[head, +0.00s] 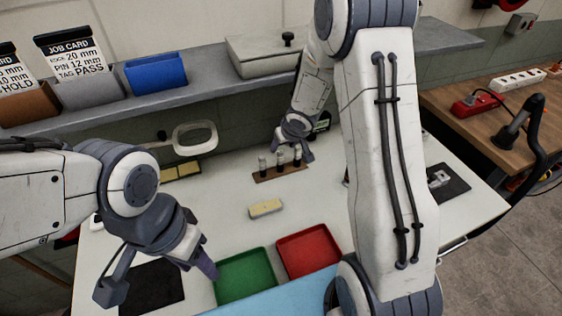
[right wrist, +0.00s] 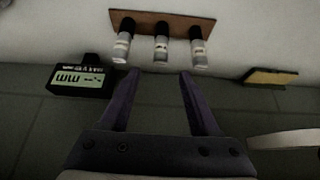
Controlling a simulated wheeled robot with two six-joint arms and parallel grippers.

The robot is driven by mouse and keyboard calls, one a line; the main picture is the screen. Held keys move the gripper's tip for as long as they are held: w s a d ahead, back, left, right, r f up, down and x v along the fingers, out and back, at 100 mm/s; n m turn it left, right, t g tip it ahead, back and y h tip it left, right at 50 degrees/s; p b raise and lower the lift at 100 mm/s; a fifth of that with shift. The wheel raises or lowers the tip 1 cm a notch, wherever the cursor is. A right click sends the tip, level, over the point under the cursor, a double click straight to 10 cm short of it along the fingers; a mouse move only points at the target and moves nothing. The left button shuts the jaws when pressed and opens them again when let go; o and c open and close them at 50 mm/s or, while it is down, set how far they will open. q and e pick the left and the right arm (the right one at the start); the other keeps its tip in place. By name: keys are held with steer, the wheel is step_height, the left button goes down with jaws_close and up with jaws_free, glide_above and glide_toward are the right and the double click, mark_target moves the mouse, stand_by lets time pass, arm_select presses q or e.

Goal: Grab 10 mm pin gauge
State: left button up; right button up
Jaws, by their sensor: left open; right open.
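Three pin gauges stand in a row on a brown rack (head: 265,178): a left one (right wrist: 123,42), a middle one (right wrist: 161,44) and a right one (right wrist: 198,46) in the right wrist view. Each has a black part and a pale, clear-looking part with a small label. The labels are too small to read, so I cannot tell which is 10 mm. My right gripper (right wrist: 156,75) is open and empty, its fingers pointing toward the rack, around the middle gauge's line but apart from it. My left gripper (head: 207,268) is open at the lower left, by the green tray.
A green tray (head: 246,277) and a red tray (head: 308,250) lie at the front. A yellowish block (head: 265,208) lies mid-table. A small display (right wrist: 80,78) stands beside the rack. A white ring-shaped lamp (head: 195,138) stands behind left. Job cards (head: 70,52) stand on the shelf.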

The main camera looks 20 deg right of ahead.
mark_target(281, 153)
steer(key=shift+b+x, duration=0.3)
steer(key=shift+x, duration=0.7)
steer(key=b+x, duration=0.1)
steer(key=x, duration=0.1)
steer(key=b+x, duration=0.1)
steer(key=x, duration=0.1)
steer(key=shift+s+f+b, duration=0.3)
steer(key=shift+f+b, duration=0.1)
steer(key=shift+w+f, duration=0.2)
steer(key=shift+f, duration=0.05)
steer(key=shift+r, duration=0.1)
jaws_close()
